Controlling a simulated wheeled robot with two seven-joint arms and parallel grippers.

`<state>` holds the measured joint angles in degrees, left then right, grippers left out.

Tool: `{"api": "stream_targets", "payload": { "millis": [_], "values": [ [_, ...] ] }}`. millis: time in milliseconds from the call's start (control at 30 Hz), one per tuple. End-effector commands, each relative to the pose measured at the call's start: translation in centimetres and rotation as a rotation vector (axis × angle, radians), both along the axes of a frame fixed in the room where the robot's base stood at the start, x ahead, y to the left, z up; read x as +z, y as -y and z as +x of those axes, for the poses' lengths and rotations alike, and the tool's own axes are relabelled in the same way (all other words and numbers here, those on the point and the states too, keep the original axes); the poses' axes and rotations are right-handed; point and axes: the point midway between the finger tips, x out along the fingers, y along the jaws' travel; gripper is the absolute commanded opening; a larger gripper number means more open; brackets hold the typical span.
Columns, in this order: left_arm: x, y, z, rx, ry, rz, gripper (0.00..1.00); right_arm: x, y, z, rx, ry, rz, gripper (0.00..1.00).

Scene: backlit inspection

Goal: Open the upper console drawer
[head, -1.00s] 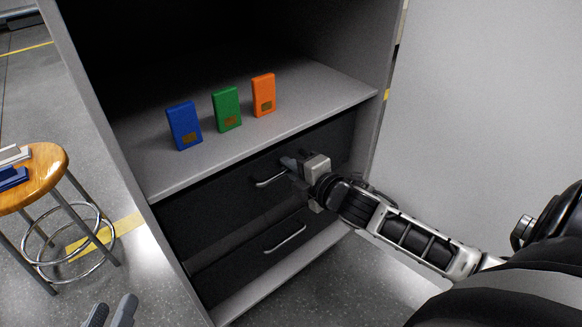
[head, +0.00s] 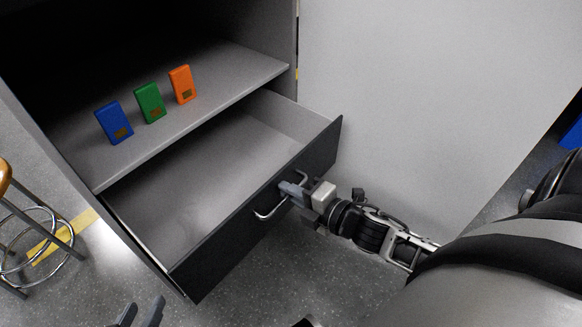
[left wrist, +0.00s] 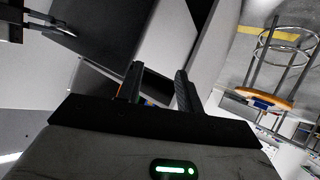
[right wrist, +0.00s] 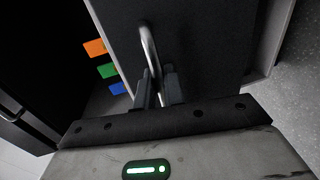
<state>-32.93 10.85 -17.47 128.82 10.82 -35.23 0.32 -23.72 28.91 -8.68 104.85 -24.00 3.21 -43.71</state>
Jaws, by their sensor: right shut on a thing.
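The upper console drawer (head: 195,160) is pulled well out of the console and its inside looks empty. Its dark front (head: 225,245) carries a metal bar handle (head: 268,212). My right gripper (head: 290,190) is shut on this handle near its right part. In the right wrist view the handle (right wrist: 149,48) runs between the fingers of the right gripper (right wrist: 158,78). My left gripper (head: 140,312) is at the bottom edge of the head view, apart from the drawer. In the left wrist view its two fingers (left wrist: 158,85) stand apart with nothing held between them.
Blue (head: 114,123), green (head: 150,103) and orange (head: 183,84) boxes stand on the shelf (head: 235,75) above the drawer. A stool (head: 35,230) is at the left. A large pale panel (head: 400,90) is at the right. The grey floor before the drawer is clear.

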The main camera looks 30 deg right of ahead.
Motion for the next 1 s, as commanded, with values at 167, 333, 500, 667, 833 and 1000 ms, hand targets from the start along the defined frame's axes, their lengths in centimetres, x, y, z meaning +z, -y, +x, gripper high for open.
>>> {"api": "stream_targets", "payload": {
  "millis": [167,333,500,667,833,1000],
  "values": [
    [-0.3,-0.2,-0.1,0.002,-0.032,0.012,0.36,0.1,0.3,-1.9,0.014,0.0,-0.001,0.0],
    [-0.5,-0.2,-0.1,0.003,-0.041,0.016,0.36,0.1,0.5,-2.6,0.016,0.004,-0.002,0.0],
    [-0.5,-0.2,-0.1,0.003,-0.042,0.015,0.36,0.0,0.5,-2.8,0.015,0.004,-0.002,0.0],
    [-0.5,-0.2,-0.1,0.003,-0.043,0.016,0.36,0.0,0.5,-2.7,0.015,0.003,-0.001,0.0],
    [-0.6,-0.2,-0.1,0.003,-0.043,0.015,0.36,0.0,0.5,-2.7,0.015,0.003,-0.001,0.26],
    [-0.6,-0.2,-0.1,0.004,-0.043,0.015,0.36,0.0,0.5,-2.7,0.015,0.003,-0.001,0.26]
  ]
}}
